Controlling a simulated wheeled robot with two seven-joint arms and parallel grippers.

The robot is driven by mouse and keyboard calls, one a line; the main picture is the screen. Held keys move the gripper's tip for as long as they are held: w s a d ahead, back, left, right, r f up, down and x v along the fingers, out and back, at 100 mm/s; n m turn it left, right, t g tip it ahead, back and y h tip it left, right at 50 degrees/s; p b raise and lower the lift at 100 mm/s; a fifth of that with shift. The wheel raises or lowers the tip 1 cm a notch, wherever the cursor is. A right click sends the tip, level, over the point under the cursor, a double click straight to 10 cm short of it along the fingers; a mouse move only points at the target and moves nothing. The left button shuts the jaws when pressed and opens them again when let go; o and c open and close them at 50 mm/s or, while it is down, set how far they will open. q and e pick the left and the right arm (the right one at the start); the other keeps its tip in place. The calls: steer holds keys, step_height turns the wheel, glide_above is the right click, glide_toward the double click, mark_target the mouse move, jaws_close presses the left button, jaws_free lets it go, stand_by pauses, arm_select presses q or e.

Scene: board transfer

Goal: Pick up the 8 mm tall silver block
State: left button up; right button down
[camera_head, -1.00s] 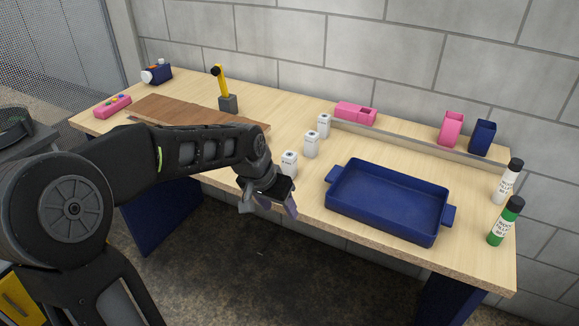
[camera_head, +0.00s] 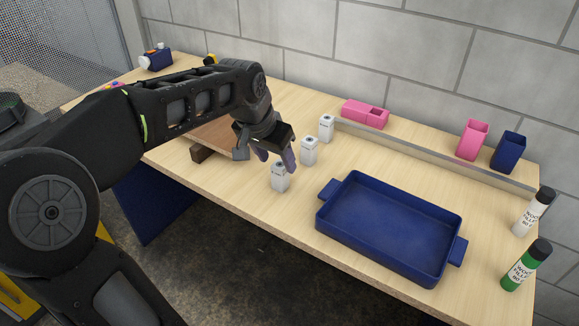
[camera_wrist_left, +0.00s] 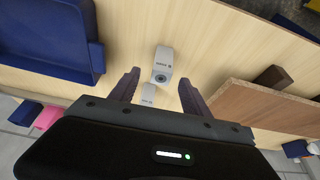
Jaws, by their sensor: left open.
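Three small silver-white blocks stand in a slanting row on the wooden table: a near block (camera_head: 280,177), a middle block (camera_head: 309,151) and a far block (camera_head: 326,128). Their labels are too small to read, so I cannot tell which is the 8 mm one. My left gripper (camera_head: 277,158) is open and empty, just above and behind the near block. In the left wrist view, one block (camera_wrist_left: 162,62) shows between the fingers (camera_wrist_left: 159,76), and a second block (camera_wrist_left: 148,94) is partly hidden by the gripper body. My right gripper is not in view.
A blue tray (camera_head: 325,215) lies right of the blocks. A brown board (camera_wrist_left: 262,108) rests left of the gripper, partly behind my arm, with a dark block (camera_head: 203,153) at its edge.

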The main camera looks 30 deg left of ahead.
mark_target(283, 172)
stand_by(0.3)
arm_select(q)
steer(key=shift+x, duration=1.25)
steer(key=x, duration=0.5)
steer(key=shift+w+a+p, duration=0.15)
steer(key=shift+p, duration=0.2)
jaws_close()
